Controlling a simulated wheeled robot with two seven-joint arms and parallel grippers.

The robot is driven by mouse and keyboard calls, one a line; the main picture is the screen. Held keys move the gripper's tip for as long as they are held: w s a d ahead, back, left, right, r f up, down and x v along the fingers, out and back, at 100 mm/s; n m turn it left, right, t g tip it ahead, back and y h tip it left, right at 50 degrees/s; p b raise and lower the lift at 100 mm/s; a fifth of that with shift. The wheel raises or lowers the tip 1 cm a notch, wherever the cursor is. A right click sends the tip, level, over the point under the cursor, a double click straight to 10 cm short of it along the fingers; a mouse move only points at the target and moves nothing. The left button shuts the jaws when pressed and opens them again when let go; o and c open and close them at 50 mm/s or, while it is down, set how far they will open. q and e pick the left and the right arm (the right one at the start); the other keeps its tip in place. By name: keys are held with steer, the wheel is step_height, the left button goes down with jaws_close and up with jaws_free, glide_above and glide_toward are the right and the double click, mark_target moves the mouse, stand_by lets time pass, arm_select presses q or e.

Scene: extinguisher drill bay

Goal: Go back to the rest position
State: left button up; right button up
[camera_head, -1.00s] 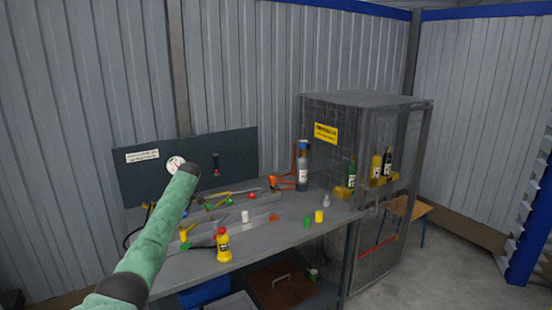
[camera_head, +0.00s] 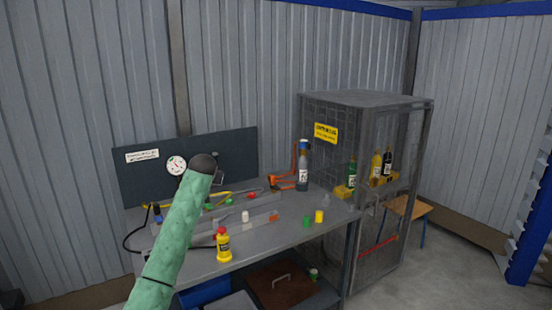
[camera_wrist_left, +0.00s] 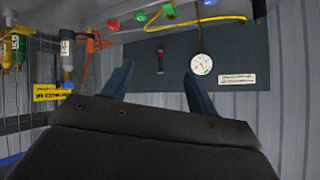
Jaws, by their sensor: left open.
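My left arm in its green sleeve rises in front of the workbench (camera_head: 285,235) in the head view. Its dark end hides most of the left gripper from the head camera. In the left wrist view the left gripper (camera_wrist_left: 158,82) has its two dark fingers well apart, with nothing between them. Beyond them is the dark back panel (camera_wrist_left: 240,50) with a round gauge (camera_wrist_left: 201,64), seen upside down. The gripper touches nothing that I can see. My right gripper is in neither view.
A grey bottle with a blue cap (camera_head: 302,167) stands near the mesh cage (camera_head: 365,150), which holds several bottles.

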arm_select(q)
steer(key=s+d+f+m+g+h, duration=0.1)
steer(key=s+d+f, duration=0.2)
steer(key=s+f, duration=0.8)
steer(key=s+d+f+h, duration=0.1)
steer(key=s+d+f, duration=0.1)
steer(key=s+f, duration=0.9)
steer(key=s+d+f+m+g, duration=0.1)
steer(key=s+d+f, duration=0.2)
steer(key=s+f, duration=0.8)
steer(key=s+f+g, duration=0.2)
steer(key=s+f, duration=0.7)
steer(key=s, duration=0.4)
steer(key=s+f+g, duration=0.2)
steer(key=s+f, duration=0.7)
steer(key=s, duration=0.5)
steer(key=s+f+n+g, duration=0.1)
steer(key=s+f+g, duration=0.1)
steer(key=s+f, duration=0.7)
steer(key=s, duration=0.4)
steer(key=shift+s+d+g+h, duration=0.15)
steer(key=shift+d+g+h, duration=0.15)
steer(key=shift+d+g, duration=0.1)
